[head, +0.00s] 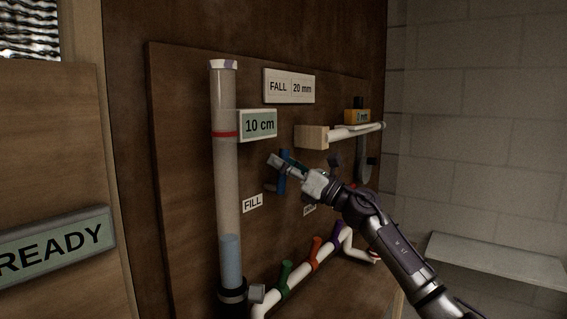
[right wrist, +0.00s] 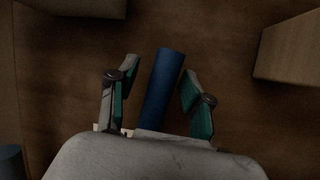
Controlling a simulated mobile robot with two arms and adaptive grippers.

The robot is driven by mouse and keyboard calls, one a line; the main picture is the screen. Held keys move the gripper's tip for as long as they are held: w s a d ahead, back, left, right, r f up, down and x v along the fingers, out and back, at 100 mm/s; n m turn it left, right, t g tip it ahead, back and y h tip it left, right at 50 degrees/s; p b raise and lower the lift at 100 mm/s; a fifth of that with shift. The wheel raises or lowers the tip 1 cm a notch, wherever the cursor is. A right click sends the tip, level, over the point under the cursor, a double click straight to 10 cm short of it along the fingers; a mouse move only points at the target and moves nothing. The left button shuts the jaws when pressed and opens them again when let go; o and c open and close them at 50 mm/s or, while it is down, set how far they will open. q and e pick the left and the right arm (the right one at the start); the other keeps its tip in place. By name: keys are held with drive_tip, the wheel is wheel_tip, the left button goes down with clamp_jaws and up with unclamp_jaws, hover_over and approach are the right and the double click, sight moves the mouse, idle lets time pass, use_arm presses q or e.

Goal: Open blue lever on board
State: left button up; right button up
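The blue lever (head: 282,183) is on the brown board (head: 185,180), to the right of the clear tube and above the FILL label. My right gripper (head: 285,162) is at the lever and partly covers it. In the right wrist view the blue lever (right wrist: 163,85) stands nearly upright, leaning slightly right, between the two teal-padded fingers (right wrist: 158,92). A gap shows on each side of it, so the gripper is open around it in that view. The lever's lower end is hidden behind the gripper body. My left gripper is not in view.
A clear tube (head: 227,180) with a red ring holds some blue water. White pipes with a green lever (head: 284,278), an orange lever (head: 316,249) and a purple lever run below. A wooden block (head: 311,137) with a white pipe juts out above right. A READY sign (head: 52,245) is left.

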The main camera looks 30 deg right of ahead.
drive_tip(key=v, duration=1.2)
idle(0.7)
